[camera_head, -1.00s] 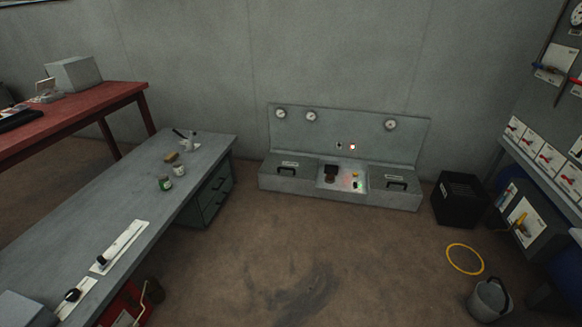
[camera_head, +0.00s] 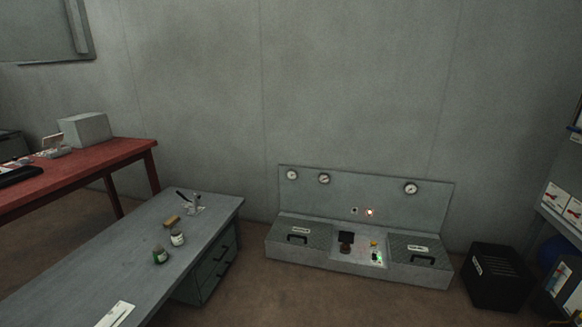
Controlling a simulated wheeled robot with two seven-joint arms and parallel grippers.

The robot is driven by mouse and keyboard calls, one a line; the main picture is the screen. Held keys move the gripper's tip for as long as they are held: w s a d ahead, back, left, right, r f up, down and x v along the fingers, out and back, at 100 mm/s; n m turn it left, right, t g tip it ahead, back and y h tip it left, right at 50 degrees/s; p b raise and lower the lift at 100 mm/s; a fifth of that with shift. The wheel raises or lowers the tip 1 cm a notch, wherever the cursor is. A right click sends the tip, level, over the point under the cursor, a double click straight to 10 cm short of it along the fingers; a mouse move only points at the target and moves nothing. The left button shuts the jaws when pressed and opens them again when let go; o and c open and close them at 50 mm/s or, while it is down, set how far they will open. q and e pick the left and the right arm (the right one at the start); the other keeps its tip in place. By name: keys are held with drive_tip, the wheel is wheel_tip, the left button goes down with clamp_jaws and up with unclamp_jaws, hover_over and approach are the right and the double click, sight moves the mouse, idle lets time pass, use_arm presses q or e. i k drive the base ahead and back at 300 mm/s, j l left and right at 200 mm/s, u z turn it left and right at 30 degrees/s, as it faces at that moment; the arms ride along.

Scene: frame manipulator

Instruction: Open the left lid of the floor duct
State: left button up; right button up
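The floor duct (camera_head: 352,278) is a low grey metal box against the back wall, right of centre. Neither of my grippers is in view.
A grey workbench (camera_head: 118,260) with drawers, jars and small tools stands at left, near the duct. A red table (camera_head: 110,152) is behind it. A black box (camera_head: 497,278) stands right of the duct, with shelving at the far right. Brown floor shows in front of the duct.

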sight(308, 234)
drive_tip(key=i, duration=0.65)
drive_tip(key=i+z, duration=0.1)
drive_tip(key=i, duration=0.5)
drive_tip(key=i+j+z, duration=0.1)
drive_tip(key=i, duration=0.55)
drive_tip(key=i+j, duration=0.15)
drive_tip(key=i, duration=0.5)
drive_tip(key=i+j+z, duration=0.1)
drive_tip(key=i, duration=0.5)
